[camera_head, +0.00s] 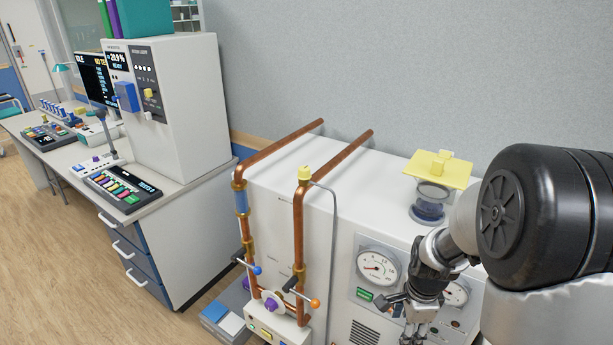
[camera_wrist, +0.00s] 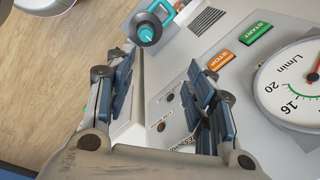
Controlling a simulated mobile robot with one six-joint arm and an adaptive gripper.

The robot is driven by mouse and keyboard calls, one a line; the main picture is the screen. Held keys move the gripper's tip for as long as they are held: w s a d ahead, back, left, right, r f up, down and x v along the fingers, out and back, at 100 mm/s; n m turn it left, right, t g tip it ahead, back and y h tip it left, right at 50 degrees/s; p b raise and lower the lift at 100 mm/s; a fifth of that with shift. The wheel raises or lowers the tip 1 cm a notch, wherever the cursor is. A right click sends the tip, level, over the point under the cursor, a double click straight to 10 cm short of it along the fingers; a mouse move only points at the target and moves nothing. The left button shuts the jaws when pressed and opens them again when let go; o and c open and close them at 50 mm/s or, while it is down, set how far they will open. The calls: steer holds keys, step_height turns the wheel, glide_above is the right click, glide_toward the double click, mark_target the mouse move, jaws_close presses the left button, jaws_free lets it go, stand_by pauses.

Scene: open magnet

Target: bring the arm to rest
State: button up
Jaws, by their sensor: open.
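My gripper (camera_head: 418,322) hangs at the lower right in the head view, in front of the white cabinet's front panel. In the wrist view my gripper (camera_wrist: 160,100) has its two blue-padded fingers spread apart with nothing between them. Behind the fingers are the panel (camera_wrist: 165,75), a green START button (camera_wrist: 256,33), an orange STOP button (camera_wrist: 221,60) and a teal-handled fitting (camera_wrist: 146,33). A gauge marked L/min (camera_wrist: 298,85) is to the right. I cannot tell from these views how far the fingertips are from the panel.
Copper pipes (camera_head: 299,215) with orange-tipped and blue-tipped levers run down the cabinet (camera_head: 285,180). A glass jar with a yellow lid (camera_head: 437,170) stands on top. A desk (camera_head: 150,205) with a keypad (camera_head: 123,190) and a white instrument (camera_head: 180,100) is at left. Open floor lies at lower left.

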steer(key=s+a+r+n+t, duration=0.1)
steer(key=s+a+r+n, duration=0.25)
steer(key=r, duration=0.35)
steer(key=s+a+r+n+t, duration=0.1)
steer(key=s+a+r+n, duration=0.15)
steer(key=r+n, duration=0.4)
steer(key=s+a+r+n, duration=0.1)
steer(key=s+r+n, duration=0.3)
steer(key=s, duration=0.3)
steer(key=s+a+r+n+t, duration=0.1)
steer(key=s+a+r+n, duration=0.1)
steer(key=s, duration=0.4)
steer(key=shift+s+r+n, duration=0.4)
steer(key=shift+r+n, duration=0.45)
steer(key=shift+n, duration=0.35)
steer(key=shift+a, duration=0.1)
